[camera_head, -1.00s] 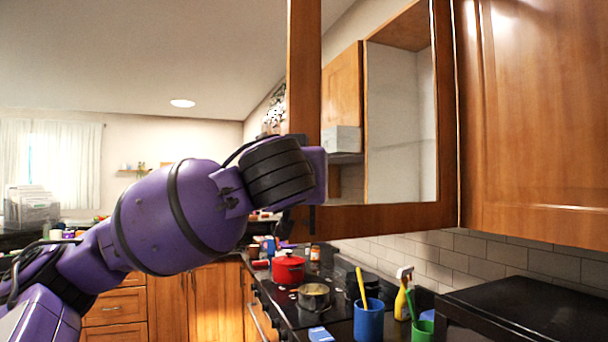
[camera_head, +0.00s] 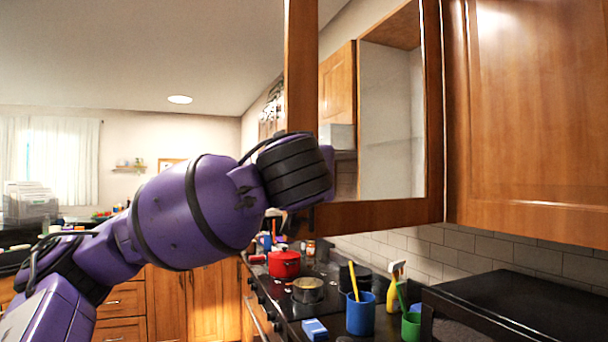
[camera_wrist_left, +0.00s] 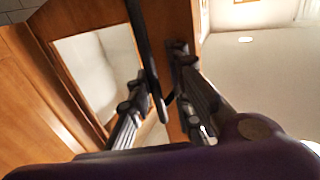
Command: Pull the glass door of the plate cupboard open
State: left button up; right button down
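The glass door has a wooden frame (camera_head: 303,60) around a clear pane (camera_head: 390,150). In the head view it stands at an angle to the brown cupboard front on its right, swung outward. My left arm comes in from the left, and its wrist covers the lower left of the door frame. In the left wrist view a dark bar handle (camera_wrist_left: 147,50) runs along the frame, between the two fingers of my left gripper (camera_wrist_left: 158,80). The fingers are apart, with a gap beside the bar; contact is unclear. No plates are visible. My right gripper is out of view.
A closed wooden cupboard door (camera_head: 530,120) is on the right. Below are a black box-like appliance (camera_head: 520,305), a blue cup (camera_head: 361,316), a green cup (camera_head: 411,326), a spray bottle (camera_head: 393,290) and a red pot (camera_head: 284,263). Open room lies to the left.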

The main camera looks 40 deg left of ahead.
pick_arm(q)
jog(key=shift+o, duration=1)
jog(key=shift+w+d+r, duration=0.15)
jog(key=shift+d, duration=0.15)
jog(key=shift+w+d, duration=0.1)
jog(key=shift+w, duration=0.05)
jog(key=v, duration=1.2)
jog(key=shift+f, duration=0.2)
